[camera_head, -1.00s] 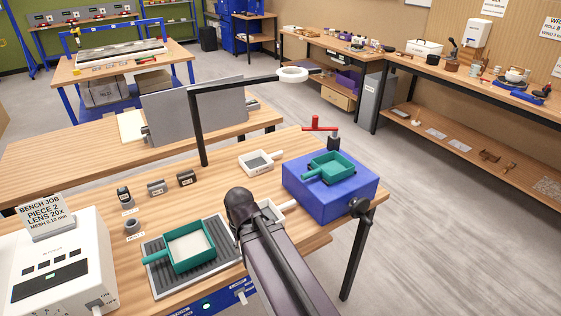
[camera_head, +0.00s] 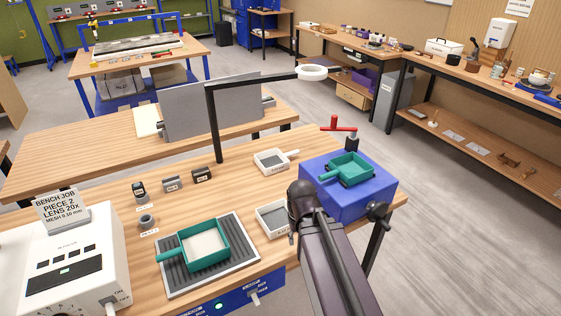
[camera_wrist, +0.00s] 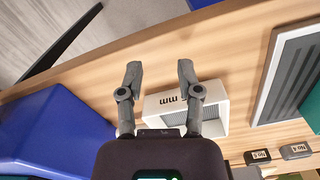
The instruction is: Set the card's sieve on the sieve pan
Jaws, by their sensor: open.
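The card (camera_head: 62,212) reads piece 2, lens 20x, mesh 0.10 mm. A white-framed sieve (camera_head: 259,222) with grey mesh lies on the bench beside my arm; its label is too small to read. It also shows in the wrist view (camera_wrist: 218,92), with "mm" on its rim. Another white-framed sieve (camera_head: 259,160) lies farther back, handle to the right. A teal square pan or sieve (camera_head: 225,259) sits on a ribbed mat. Another teal one (camera_head: 351,180) sits on a blue block. My gripper (camera_wrist: 160,68) is open and empty, its right finger over the near white sieve's edge.
The blue block (camera_head: 330,200) stands right of the near sieve and the ribbed mat (camera_head: 172,280) left of it. A black post with a ring lamp (camera_head: 312,72) rises behind. A white device (camera_head: 65,275) and several small blocks stand at left.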

